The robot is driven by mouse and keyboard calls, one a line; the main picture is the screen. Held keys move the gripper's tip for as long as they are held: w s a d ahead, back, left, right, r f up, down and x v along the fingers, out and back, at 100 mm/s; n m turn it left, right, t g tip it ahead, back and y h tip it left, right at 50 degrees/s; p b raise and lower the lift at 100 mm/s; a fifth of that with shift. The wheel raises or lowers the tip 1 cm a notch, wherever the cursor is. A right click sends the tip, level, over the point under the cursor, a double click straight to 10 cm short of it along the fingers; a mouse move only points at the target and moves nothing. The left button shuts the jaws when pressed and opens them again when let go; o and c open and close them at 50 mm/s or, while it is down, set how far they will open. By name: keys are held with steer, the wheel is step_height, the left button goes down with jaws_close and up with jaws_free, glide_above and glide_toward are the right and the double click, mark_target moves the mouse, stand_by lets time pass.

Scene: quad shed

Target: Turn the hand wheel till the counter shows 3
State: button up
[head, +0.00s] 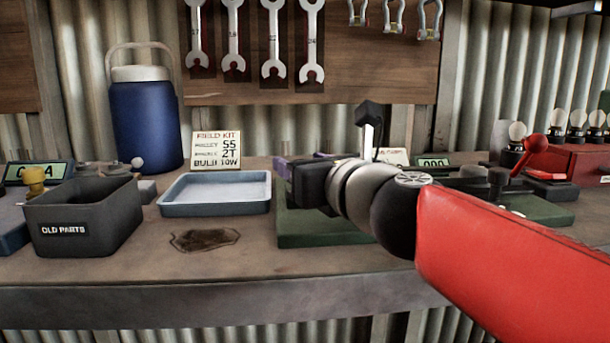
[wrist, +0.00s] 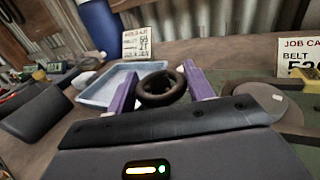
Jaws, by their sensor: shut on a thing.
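In the head view my gripper (head: 300,160) is over the left part of a green board, and my own arm hides the wheel. A counter with a small green display (head: 433,161) stands behind my arm; its digits look like 000 but are small and partly hidden.
A green board (head: 310,238) lies below my gripper. To its left are a blue tray (head: 215,207), a grey OLD PARTS bin (head: 85,240) and a blue jug (head: 145,120). A grey disc (wrist: 268,100) is right of the wheel. Red equipment (head: 590,160) stands far right.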

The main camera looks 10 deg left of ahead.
steer(key=shift+n+g+y+b, duration=0.3)
steer(key=shift+n+g+y, duration=0.3)
steer(key=shift+y, duration=0.1)
steer(key=shift+y, duration=0.3)
steer(key=o, duration=1)
steer(key=v, duration=0.7)
steer(key=shift+s+d+r+p, duration=0.1)
steer(key=shift+s+d+p, duration=0.2)
steer(key=shift+p, duration=0.05)
